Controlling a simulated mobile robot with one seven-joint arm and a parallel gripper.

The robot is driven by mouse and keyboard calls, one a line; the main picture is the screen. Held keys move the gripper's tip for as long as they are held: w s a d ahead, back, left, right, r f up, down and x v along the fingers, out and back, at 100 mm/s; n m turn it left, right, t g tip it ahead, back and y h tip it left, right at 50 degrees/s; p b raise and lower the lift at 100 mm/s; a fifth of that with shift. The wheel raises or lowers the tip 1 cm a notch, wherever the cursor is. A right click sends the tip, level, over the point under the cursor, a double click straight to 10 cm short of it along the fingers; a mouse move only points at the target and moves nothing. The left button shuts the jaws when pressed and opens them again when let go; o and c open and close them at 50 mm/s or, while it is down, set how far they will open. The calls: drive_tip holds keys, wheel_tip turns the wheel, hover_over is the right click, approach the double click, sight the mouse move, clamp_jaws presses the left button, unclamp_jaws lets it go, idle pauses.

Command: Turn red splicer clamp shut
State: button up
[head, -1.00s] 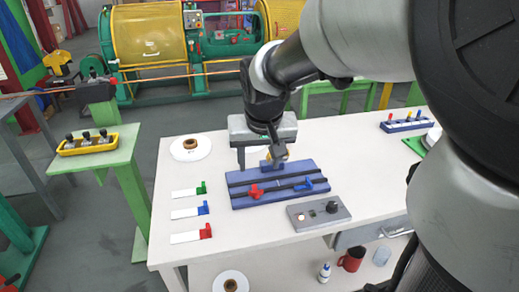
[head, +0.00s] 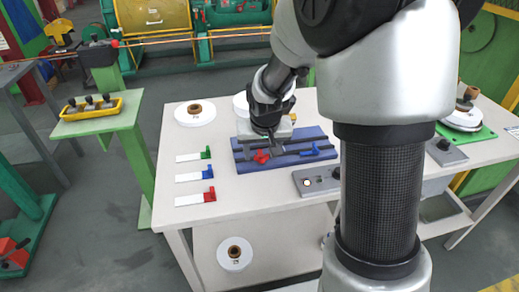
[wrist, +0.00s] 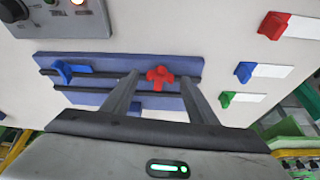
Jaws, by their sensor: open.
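The blue splicer base (head: 245,166) lies on the white table with dark rails along it. The red splicer clamp (head: 261,157) stands on its left part, and a blue clamp (head: 310,150) on its right. My gripper (head: 272,150) is low over the base, close to the red clamp. In the wrist view my open gripper (wrist: 160,79) has one finger on each side of the red clamp (wrist: 160,74), with gaps showing. I cannot tell how deep the fingertips reach. The blue clamp (wrist: 64,72) sits outside the fingers.
A grey control box (head: 318,181) with a knob is in front of the splicer. Green (head: 206,153), blue (head: 208,172) and red (head: 209,194) tagged pieces lie to the left. A white spool (head: 195,113) lies behind them. The table's front left is clear.

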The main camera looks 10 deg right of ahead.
drive_tip(key=shift+f, duration=0.1)
drive_tip(key=c, duration=1.1)
drive_tip(key=shift+o, duration=0.2)
drive_tip(key=shift+d+n+p, duration=0.1)
drive_tip(key=shift+n+p, duration=0.2)
drive_tip(key=shift+p, duration=0.05)
drive_tip(key=shift+n+y, duration=0.3)
drive_tip(key=shift+n, duration=0.2)
drive_tip(key=o, duration=1.1)
drive_tip(key=shift+c, duration=0.2)
